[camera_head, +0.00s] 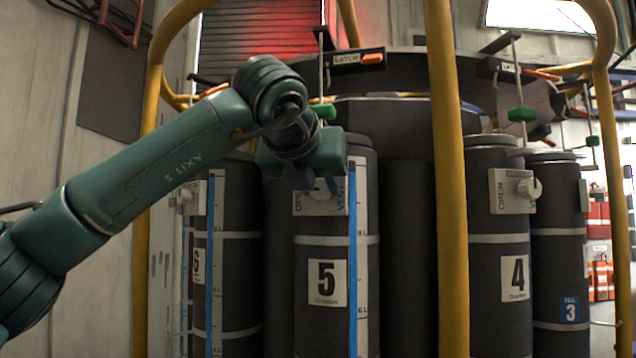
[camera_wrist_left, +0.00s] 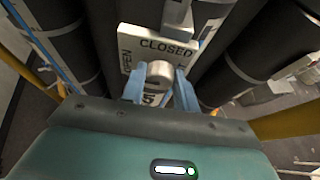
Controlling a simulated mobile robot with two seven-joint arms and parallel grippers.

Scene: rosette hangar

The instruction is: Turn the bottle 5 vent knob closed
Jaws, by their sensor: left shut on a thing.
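Bottle 5 (camera_head: 308,266) is a dark upright cylinder with a "5" label, in the middle of the head view. Its white vent plate (camera_head: 305,204) is mostly covered by my left gripper (camera_head: 318,186). In the left wrist view the plate (camera_wrist_left: 140,45) reads CLOSED along its top and OPEN on its left side. The pale round vent knob (camera_wrist_left: 160,71) sits between the two blue fingers of my left gripper (camera_wrist_left: 160,80), which is shut on it. I cannot tell which word the knob points to. My right gripper is in neither view.
Bottle 4 (camera_head: 486,275), with its own vent plate (camera_head: 502,191), stands to the right, and bottle 3 (camera_head: 553,255) beyond it. Bottle 6 (camera_head: 237,277) is to the left. A yellow post (camera_head: 449,230) rises between bottles 5 and 4. A latch with an orange handle (camera_head: 372,58) is above.

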